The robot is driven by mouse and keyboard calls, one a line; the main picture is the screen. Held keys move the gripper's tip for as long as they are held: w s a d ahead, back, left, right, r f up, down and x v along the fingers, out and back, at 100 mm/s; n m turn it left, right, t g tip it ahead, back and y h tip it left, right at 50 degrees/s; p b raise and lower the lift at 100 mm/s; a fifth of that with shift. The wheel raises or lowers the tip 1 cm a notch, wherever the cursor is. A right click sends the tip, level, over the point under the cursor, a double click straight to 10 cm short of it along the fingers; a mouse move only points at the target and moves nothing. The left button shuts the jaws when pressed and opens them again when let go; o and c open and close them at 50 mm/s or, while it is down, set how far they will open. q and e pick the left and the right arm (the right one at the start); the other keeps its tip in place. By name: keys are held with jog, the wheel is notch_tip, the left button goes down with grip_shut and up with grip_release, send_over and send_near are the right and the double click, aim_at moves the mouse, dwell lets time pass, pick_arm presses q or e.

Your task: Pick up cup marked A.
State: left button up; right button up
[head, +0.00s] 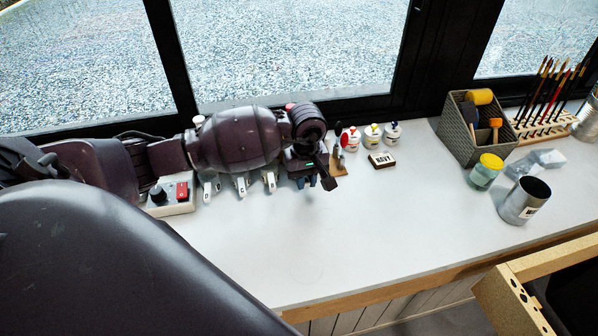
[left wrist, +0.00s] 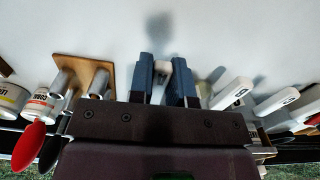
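My left gripper (head: 307,183) is over the back of the white worktop, fingers pointing down. In the left wrist view its two blue fingertips (left wrist: 162,78) stand a small gap apart, with a pale handle-like piece (left wrist: 163,67) between them. Whether they press on it, I cannot tell. White lettered handles (head: 242,184) stand in a row to its left in the head view. They show to its right in the left wrist view (left wrist: 231,93). I cannot make out an A on any of them. My right gripper is not in view.
A wooden stand (head: 338,165) with tools is close right of the gripper, then labelled white jars (head: 372,137) and a NAVY block (head: 382,160). A switch box (head: 171,195) is at left. A grey caddy (head: 472,131) and metal can (head: 524,201) are at right. The front worktop is clear.

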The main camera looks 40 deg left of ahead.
pick_arm(q)
grip_shut()
